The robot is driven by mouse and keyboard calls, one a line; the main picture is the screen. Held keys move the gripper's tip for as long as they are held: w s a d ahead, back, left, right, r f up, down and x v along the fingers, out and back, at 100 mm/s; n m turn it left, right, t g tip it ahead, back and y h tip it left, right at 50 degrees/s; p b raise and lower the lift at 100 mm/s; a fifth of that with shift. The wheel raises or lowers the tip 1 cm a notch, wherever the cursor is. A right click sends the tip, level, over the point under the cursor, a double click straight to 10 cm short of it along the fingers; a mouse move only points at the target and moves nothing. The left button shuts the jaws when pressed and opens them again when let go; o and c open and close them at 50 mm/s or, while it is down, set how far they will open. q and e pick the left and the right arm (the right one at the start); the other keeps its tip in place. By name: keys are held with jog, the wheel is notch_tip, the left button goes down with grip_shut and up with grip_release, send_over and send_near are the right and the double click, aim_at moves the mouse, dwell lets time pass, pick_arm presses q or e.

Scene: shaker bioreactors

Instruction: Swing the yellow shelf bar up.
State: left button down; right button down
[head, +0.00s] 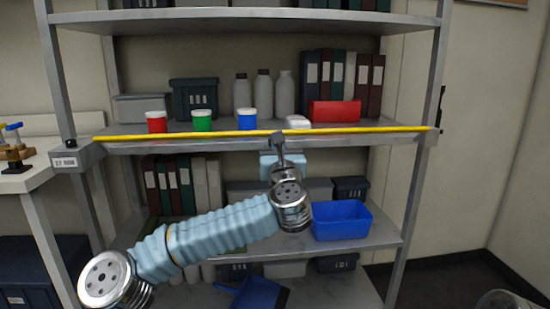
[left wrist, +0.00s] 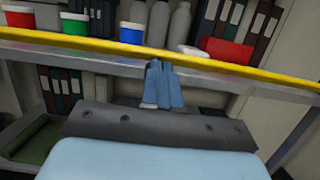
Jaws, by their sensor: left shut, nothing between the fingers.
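The yellow shelf bar (head: 365,129) runs nearly level across the front of the middle shelf. My left gripper (head: 278,140) is shut and empty, just below the middle of the bar. In the left wrist view its blue fingers (left wrist: 161,86) are together, with their tips close to the lower edge of the bar (left wrist: 211,61). I cannot tell whether they touch it. My right gripper is not in view.
Behind the bar stand red (head: 156,122), green (head: 201,121) and blue (head: 247,119) white-lidded jars, several grey bottles, a red bin (head: 334,111) and binders. A blue bin (head: 341,220) sits on the shelf below. A white table (head: 24,178) is at left.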

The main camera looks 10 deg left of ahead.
pick_arm(q)
jog(key=shift+g+h, duration=0.3)
jog(key=shift+g, duration=0.5)
jog(key=shift+w+a+r, duration=0.2)
jog(key=shift+w+r, duration=0.55)
jog(key=shift+r, duration=0.25)
jog(key=shift+w+a+r, duration=0.2)
jog(key=shift+w+r, duration=0.5)
jog(key=shift+r, duration=0.35)
jog(key=shift+w+a+r, duration=0.2)
jog(key=shift+w+r, duration=0.55)
jog(key=shift+r, duration=0.25)
